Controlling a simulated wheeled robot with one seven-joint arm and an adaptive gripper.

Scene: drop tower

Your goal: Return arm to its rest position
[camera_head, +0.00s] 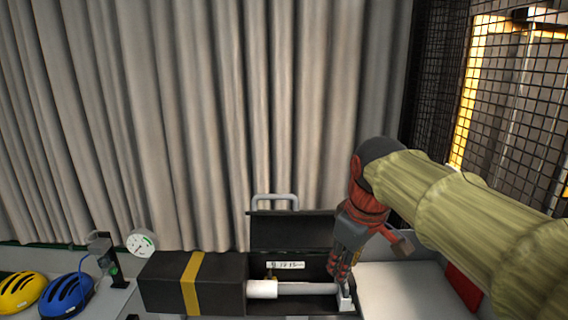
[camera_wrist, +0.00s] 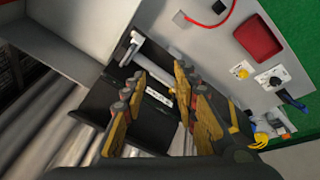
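My arm, in a pale yellow-green sleeve, reaches in from the right in the head view. My gripper (camera_head: 340,274), red and dark, points down at the right end of an open black case (camera_head: 292,232). In the wrist view my gripper (camera_wrist: 160,80) has its yellow-and-black fingers spread apart, with nothing seen held between them. The case's dark interior and a white label (camera_wrist: 158,97) show between the fingers. A white cylinder with a thin rod (camera_head: 262,289) lies in the case, its right end close to the fingertips. I cannot tell whether they touch.
A black box with a yellow band (camera_head: 193,283) stands left of the case. A round gauge (camera_head: 141,242), a blue helmet (camera_head: 66,296) and a yellow helmet (camera_head: 20,292) are farther left. A curtain (camera_head: 200,120) hangs behind; a wire mesh (camera_head: 528,130) stands at right.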

